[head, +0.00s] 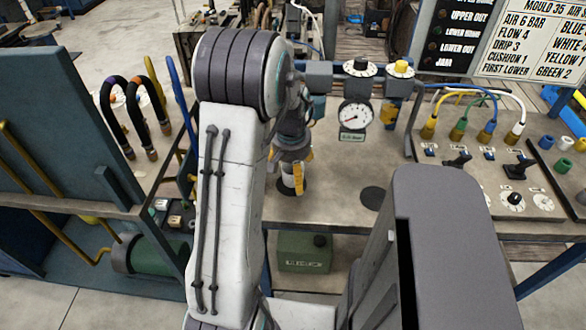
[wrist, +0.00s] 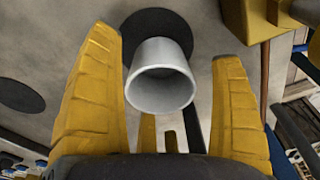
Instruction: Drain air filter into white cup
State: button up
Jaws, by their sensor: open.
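The white cup (wrist: 162,75) stands near a dark round patch on the bench in the wrist view. My gripper (wrist: 164,46) is open, with one yellow finger on each side of the cup and gaps between. In the head view my gripper (head: 290,170) points down over the bench, and a small pale part of the cup (head: 288,181) shows beneath it. The air unit (head: 318,76), a row of blue-grey blocks with a round gauge (head: 355,115), is behind and right of my gripper. Its lower left part is hidden by my arm, so I cannot pick out the filter bowl.
A second dark round patch (head: 373,198) lies on the bench right of the gripper. A panel with coloured hose plugs (head: 459,135) and knobs is at the right. Black looped hoses (head: 134,100) stand at the left. A green box (head: 304,252) sits below the bench.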

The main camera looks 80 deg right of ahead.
jog(key=c, duration=1.2)
jog(key=o, duration=1.2)
jog(key=shift+c, duration=0.2)
notch_tip(320, 180, up, 12)
jog(key=a, duration=0.1)
jog(key=shift+a, duration=0.2)
